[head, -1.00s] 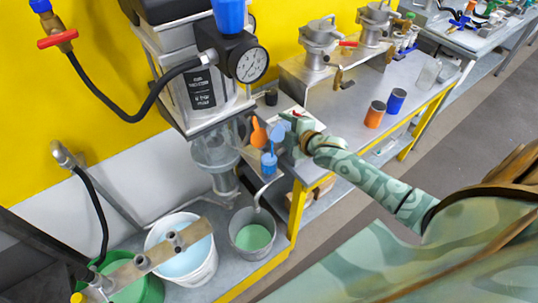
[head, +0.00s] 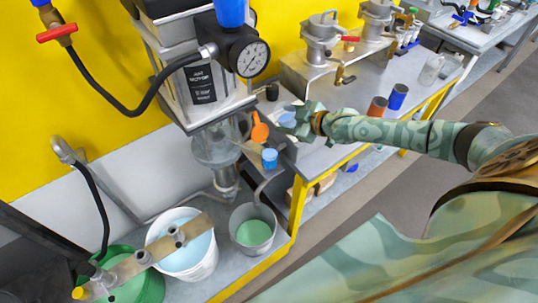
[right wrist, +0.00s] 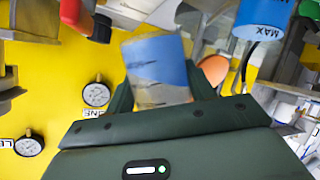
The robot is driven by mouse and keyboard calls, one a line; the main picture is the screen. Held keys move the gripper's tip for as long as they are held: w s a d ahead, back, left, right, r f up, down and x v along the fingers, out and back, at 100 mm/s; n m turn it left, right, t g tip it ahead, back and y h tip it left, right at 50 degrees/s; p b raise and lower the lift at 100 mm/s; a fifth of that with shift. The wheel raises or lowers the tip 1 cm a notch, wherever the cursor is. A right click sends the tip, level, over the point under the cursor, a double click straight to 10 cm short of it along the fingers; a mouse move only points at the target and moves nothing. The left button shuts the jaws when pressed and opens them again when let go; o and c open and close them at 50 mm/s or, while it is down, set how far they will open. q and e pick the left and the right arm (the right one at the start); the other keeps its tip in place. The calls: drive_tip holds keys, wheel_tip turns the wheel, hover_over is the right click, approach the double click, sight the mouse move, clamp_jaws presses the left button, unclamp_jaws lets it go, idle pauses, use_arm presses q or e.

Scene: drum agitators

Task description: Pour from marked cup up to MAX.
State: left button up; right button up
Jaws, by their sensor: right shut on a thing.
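My right gripper (head: 291,121) is shut on a pale blue, see-through-looking cup (right wrist: 160,70), which fills the space between the fingers in the right wrist view. Any mark on this held cup is hard to make out. A small blue cup (head: 269,159) stands at the bench edge, below and left of the gripper and apart from it. It also shows in the right wrist view (right wrist: 262,20), where its side reads MAX. The level inside it is too small to tell. My left gripper is not in view.
An orange utensil (head: 260,131) is close left of the gripper. A clear vessel (head: 215,146) hangs below the machine with the pressure gauge (head: 249,56). A bucket of green liquid (head: 252,229) stands below. Orange (head: 377,107) and blue (head: 397,97) cups stand farther right.

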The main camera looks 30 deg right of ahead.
drive_tip(key=shift+w+d+f+m+y+b, duration=0.1)
drive_tip(key=shift+d+f+m+y+b, duration=0.35)
drive_tip(key=shift+b, duration=1.25)
drive_tip(key=shift+w+d+f+m+y+b, duration=0.2)
drive_tip(key=shift+f+b, duration=0.45)
drive_tip(key=shift+b, duration=1.05)
drive_tip(key=shift+r, duration=0.2)
drive_tip(key=shift+d+m+b, duration=0.2)
drive_tip(key=shift+m+b, duration=0.15)
drive_tip(key=shift+b, duration=0.35)
drive_tip(key=shift+w+r+y+p, duration=0.1)
drive_tip(key=shift+r+y+p, duration=0.15)
drive_tip(key=shift+r+p, duration=0.35)
drive_tip(key=shift+d+r+m+g+p, duration=0.1)
drive_tip(key=shift+d+m+g+p, duration=0.25)
drive_tip(key=shift+p, duration=0.3)
drive_tip(key=shift+m+y+p, duration=0.25)
drive_tip(key=shift+y+p, duration=0.05)
drive_tip(key=shift+y, duration=0.1)
